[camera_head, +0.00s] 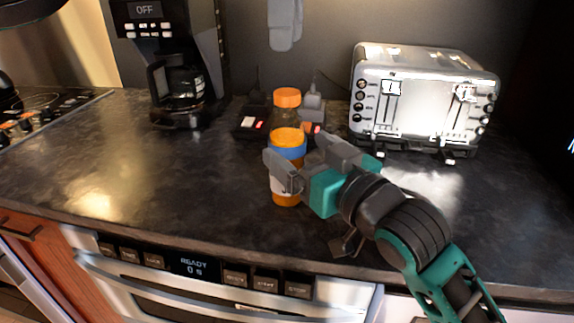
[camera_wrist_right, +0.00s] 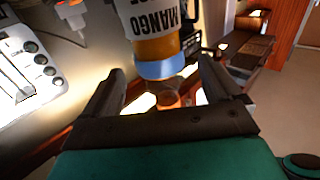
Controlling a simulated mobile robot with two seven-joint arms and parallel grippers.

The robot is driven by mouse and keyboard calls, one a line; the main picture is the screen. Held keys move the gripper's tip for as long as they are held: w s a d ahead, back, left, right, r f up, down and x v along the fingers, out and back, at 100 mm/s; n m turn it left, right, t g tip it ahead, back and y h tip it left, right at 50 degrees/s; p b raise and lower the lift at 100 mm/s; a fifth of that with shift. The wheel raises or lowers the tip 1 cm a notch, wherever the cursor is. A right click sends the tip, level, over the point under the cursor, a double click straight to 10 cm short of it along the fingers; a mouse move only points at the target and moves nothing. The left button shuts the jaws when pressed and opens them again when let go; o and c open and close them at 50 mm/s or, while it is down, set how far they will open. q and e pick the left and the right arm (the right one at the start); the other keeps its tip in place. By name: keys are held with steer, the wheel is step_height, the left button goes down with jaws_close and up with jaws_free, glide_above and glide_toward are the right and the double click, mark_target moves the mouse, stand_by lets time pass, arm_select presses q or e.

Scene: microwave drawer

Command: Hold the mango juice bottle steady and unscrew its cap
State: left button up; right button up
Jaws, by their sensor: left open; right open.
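The mango juice bottle (camera_head: 287,116) stands upright on the counter in the head view. It has an orange cap (camera_head: 287,97), a clear neck, orange juice, a blue band and a pale label. My right gripper (camera_head: 303,160) comes in from the right, open; one finger crosses in front of the bottle's label and the other is to its right. In the right wrist view the bottle (camera_wrist_right: 158,48) appears upside down, its cap (camera_wrist_right: 168,98) pointing down, between the open fingers. I cannot tell whether either finger touches it. My left gripper is not in view.
A silver toaster (camera_head: 425,98) stands at the right and a black coffee maker (camera_head: 180,70) at the back left. Dark outlet-like items (camera_head: 252,122) sit behind the bottle. A drawer microwave (camera_head: 210,278) is below the counter edge. The counter (camera_head: 150,180) left of the bottle is clear.

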mark_target(298, 148)
steer(key=shift+x, duration=2.25)
